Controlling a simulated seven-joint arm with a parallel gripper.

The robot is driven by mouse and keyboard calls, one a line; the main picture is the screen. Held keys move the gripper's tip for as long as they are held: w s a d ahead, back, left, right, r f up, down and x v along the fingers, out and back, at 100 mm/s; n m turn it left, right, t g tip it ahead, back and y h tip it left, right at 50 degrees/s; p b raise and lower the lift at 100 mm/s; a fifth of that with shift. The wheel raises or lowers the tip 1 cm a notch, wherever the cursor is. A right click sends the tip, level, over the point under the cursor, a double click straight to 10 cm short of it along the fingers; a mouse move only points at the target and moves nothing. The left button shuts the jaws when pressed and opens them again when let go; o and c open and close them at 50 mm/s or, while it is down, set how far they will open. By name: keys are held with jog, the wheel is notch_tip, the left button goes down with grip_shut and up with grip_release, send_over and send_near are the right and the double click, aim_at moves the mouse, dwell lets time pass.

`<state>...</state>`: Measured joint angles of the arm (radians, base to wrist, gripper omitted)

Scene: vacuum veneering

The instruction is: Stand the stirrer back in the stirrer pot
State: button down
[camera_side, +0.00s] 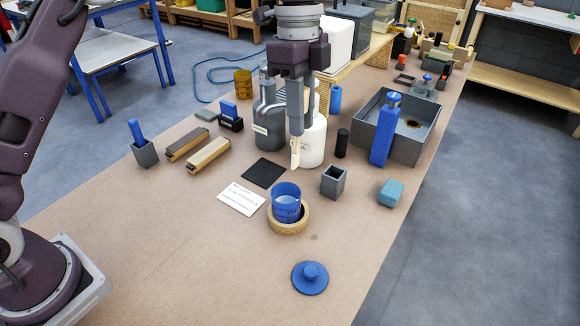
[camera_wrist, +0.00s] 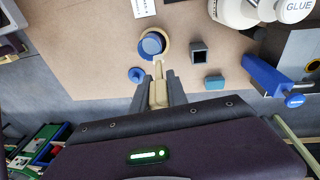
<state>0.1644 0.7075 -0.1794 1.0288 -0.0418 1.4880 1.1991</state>
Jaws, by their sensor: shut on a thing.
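The pale wooden stirrer (camera_side: 295,154) hangs point down from my gripper (camera_side: 297,128), which is shut on it. It also shows between the fingers in the wrist view (camera_wrist: 158,69). In the side view its lower end is in front of the white glue bottle (camera_side: 316,138). I take the small grey square cup (camera_side: 333,181) to be the stirrer pot. It stands upright on the table and looks empty. In the wrist view the pot (camera_wrist: 199,56) is to the right of the stirrer, apart from it.
A blue cup (camera_side: 286,196) sits in a wooden ring (camera_side: 289,224) left of the pot. A blue lid (camera_side: 310,277) and a teal block (camera_side: 391,193) lie nearby. A blue bottle (camera_side: 383,135) stands by a grey tray (camera_side: 427,139). The front left table is clear.

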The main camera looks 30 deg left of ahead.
jog(key=w+d+f+t, duration=0.1)
jog(key=w+d+f, duration=0.3)
jog(key=w, duration=0.4)
notch_tip(320, 180, down, 8)
jog(key=shift+w+f+m, duration=0.15)
jog(key=shift+f+m, duration=0.1)
jog(key=shift+m, duration=0.15)
dwell(0.3)
jog(key=c, duration=1.2)
grip_release()
